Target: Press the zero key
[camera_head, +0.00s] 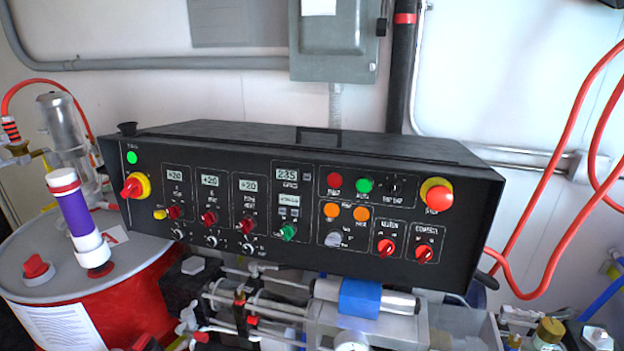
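A black control panel (300,255) fills the middle of the view, tilted slightly in the picture. Its centre column has a display reading about 235 (287,175), with a small grey key (307,177) beside it. Below is a second small display (289,199) with a pair of small grey keys (289,212) under it. A green knob (288,232) sits below those. The key lettering is too small to read, so I cannot tell which is the zero key. My gripper is not in view.
Red, green and orange buttons, red knobs and a red emergency stop (438,196) crowd the panel. A red drum (140,300) with a purple-banded tube (75,210) stands left. A pump with a blue band (360,298) lies below. Red hoses (560,190) hang right.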

